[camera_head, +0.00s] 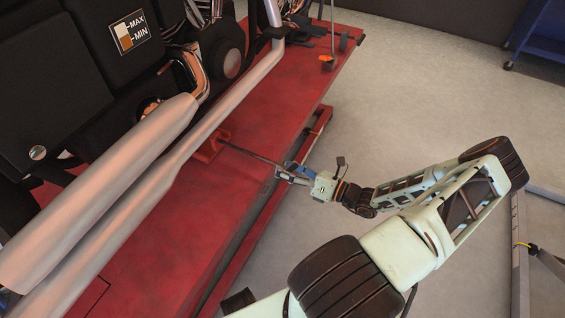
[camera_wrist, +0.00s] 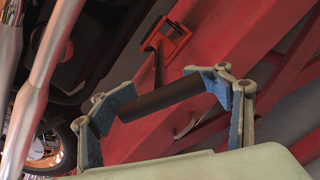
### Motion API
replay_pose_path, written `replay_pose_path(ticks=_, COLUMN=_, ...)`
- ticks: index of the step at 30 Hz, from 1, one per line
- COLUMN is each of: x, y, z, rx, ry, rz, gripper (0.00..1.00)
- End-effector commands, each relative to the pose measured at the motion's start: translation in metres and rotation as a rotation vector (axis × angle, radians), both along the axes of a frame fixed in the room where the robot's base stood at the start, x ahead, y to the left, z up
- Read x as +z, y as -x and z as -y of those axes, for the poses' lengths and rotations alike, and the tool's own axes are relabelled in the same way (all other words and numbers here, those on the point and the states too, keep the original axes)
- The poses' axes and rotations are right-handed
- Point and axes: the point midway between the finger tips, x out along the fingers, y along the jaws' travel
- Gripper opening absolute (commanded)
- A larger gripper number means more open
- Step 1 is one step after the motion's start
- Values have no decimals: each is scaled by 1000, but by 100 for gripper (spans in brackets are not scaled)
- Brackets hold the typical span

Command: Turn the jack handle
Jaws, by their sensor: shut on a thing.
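The jack handle (camera_head: 254,156) is a thin dark rod. In the head view it runs from a small red jack (camera_head: 207,148) on the red lift platform, out past the platform's edge to my gripper (camera_head: 285,171). In the wrist view the handle's thick black end (camera_wrist: 165,98) lies crosswise between the two blue-padded fingers of my gripper (camera_wrist: 160,104). My gripper is shut on this end. The thinner rod leads up to the orange-red jack frame (camera_wrist: 172,42). The rest of the jack is partly hidden.
A motorcycle with long silver exhaust pipes (camera_head: 140,160) stands over the red lift platform (camera_head: 190,225), left of my arm. Grey floor (camera_head: 400,95) is open to the right. A blue cart (camera_head: 540,40) stands at the upper right, and a grey metal frame (camera_head: 519,250) at the lower right.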

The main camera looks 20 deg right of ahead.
Motion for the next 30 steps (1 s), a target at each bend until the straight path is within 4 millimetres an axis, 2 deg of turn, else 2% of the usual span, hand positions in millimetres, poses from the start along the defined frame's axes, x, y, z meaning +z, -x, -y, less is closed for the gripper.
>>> replay_pose_path(ticks=30, x=-1, y=0, z=0, rx=0, ry=-772, rz=-577, gripper=39)
